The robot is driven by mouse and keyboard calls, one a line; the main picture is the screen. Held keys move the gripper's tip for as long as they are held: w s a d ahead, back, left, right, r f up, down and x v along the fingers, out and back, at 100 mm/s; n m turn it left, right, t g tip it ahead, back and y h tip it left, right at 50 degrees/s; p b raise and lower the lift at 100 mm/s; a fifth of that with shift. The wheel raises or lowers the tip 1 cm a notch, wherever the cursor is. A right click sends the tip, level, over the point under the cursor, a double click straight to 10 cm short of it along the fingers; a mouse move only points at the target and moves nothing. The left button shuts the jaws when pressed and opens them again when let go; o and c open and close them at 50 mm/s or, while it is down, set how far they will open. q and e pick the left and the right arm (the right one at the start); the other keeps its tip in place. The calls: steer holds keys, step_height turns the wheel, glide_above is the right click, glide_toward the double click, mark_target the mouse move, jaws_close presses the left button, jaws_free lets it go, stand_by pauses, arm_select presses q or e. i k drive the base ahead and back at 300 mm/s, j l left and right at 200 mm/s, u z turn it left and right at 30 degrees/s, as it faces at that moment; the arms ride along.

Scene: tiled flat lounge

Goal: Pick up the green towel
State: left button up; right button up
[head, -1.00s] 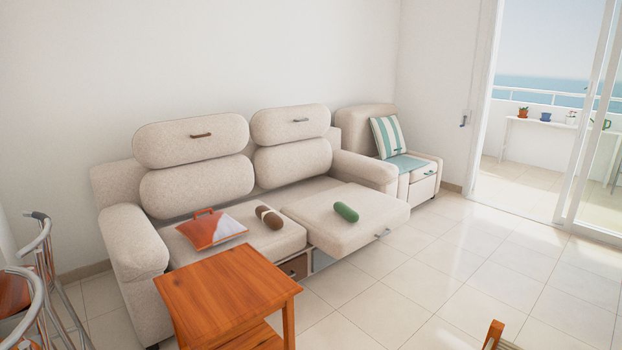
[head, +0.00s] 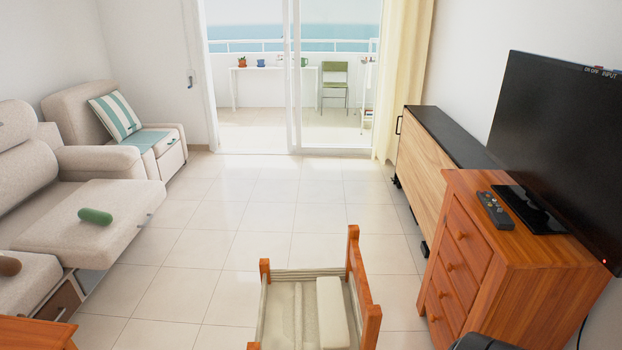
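A green rolled towel (head: 95,216) lies on the pulled-out seat of the beige sofa (head: 60,235), at the left of the head view. It rests flat, with nothing on top of it.
A brown roll (head: 8,265) lies on the sofa at the left edge. A wooden-framed chair (head: 368,325) stands at the bottom centre. A wooden drawer chest (head: 465,255) with a remote (head: 494,210) and television (head: 565,140) is at right. The tiled floor (head: 275,220) between is clear.

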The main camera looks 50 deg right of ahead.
mark_target(100, 218)
steer(key=z, duration=1.6)
steer(key=u, duration=1.4)
steer(key=i+j+u, duration=0.15)
steer(key=i, duration=0.45)
steer(key=i+j+u, duration=0.2)
steer(key=i, duration=0.4)
steer(key=i+l+u, duration=0.15)
steer(key=i+l, duration=0.15)
steer(key=i+l+u, duration=0.15)
steer(key=i+l, duration=0.15)
steer(key=i+l+u, duration=0.15)
steer(key=i+l, duration=0.15)
steer(key=i+l+u, duration=0.2)
steer(key=l, duration=0.25)
steer(key=i+l+u, duration=0.15)
steer(key=l, duration=0.25)
steer(key=i+l+u, duration=0.15)
steer(key=i+l, duration=0.15)
steer(key=l, duration=0.15)
steer(key=i+l, duration=0.15)
steer(key=l, duration=0.15)
steer(key=i+l+u, duration=0.1)
steer(key=l, duration=0.15)
steer(key=i+l, duration=0.1)
steer(key=l, duration=0.2)
